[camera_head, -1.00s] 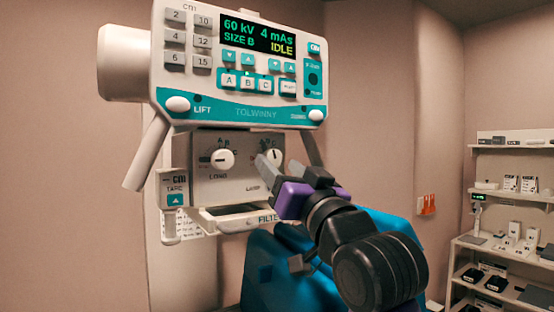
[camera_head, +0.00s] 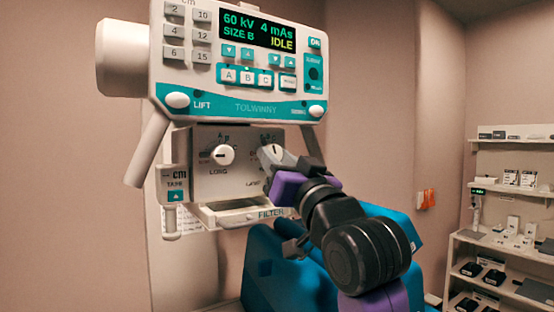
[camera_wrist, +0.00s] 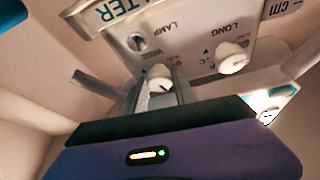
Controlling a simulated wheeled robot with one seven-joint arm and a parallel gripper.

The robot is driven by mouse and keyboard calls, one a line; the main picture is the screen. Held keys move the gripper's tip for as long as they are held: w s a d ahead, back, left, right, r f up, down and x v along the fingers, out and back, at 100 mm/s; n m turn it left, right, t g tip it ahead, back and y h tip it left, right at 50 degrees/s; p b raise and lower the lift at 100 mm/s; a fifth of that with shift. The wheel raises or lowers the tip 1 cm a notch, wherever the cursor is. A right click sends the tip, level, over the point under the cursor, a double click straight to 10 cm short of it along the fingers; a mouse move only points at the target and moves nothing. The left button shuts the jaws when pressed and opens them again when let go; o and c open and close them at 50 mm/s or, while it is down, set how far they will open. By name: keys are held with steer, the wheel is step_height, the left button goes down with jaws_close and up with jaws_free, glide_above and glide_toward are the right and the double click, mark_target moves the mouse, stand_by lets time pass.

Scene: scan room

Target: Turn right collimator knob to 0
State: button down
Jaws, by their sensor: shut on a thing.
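The right collimator knob (camera_head: 273,151) is a round white dial on the right of the grey collimator panel (camera_head: 206,183). My gripper (camera_head: 270,156) comes from the lower right with its fingertips at this knob and partly covers it. In the wrist view the white knob (camera_wrist: 160,75) shows at the tips of the grey fingers (camera_wrist: 160,92), which are shut on it. Its scale is mostly hidden, so I cannot tell the setting. The left knob, marked LONG (camera_head: 222,155), is free of the gripper and also shows in the wrist view (camera_wrist: 233,57).
A console (camera_head: 238,107) with a display reading IDLE hangs just above the panel. A lamp button (camera_wrist: 137,42) and the filter tray (camera_head: 240,214) lie below the knobs. A tape unit (camera_head: 173,185) is at left. Shelves (camera_head: 510,145) stand far right.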

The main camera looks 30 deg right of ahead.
steer(key=shift+d+n, duration=0.1)
steer(key=shift+n, duration=0.3)
steer(key=n+y, duration=0.1)
steer(key=n, duration=0.1)
steer(key=n+y+b, duration=0.1)
steer(key=n, duration=0.1)
steer(key=shift+d+f+y, duration=0.1)
steer(key=shift+d+y, duration=0.05)
steer(key=shift+y, duration=0.25)
steer(key=n+y+b, duration=0.1)
steer(key=n, duration=0.1)
steer(key=n+y+b, duration=0.1)
steer(key=n, duration=0.2)
steer(key=shift+d+y, duration=0.15)
steer(key=shift+y, duration=0.25)
steer(key=n+y+b, duration=0.1)
steer(key=n, duration=0.1)
steer(key=n+g+y+b, duration=0.1)
steer(key=n, duration=0.2)
steer(key=shift+d+r+n+g+y+b, duration=0.1)
steer(key=shift+n+g+y+b, duration=0.3)
steer(key=shift+n, duration=0.9)
steer(key=shift+r+n+g+y+b, duration=0.15)
steer(key=shift+n+g+y, duration=0.4)
steer(key=shift+n, duration=0.75)
steer(key=c, duration=1)
jaws_free()
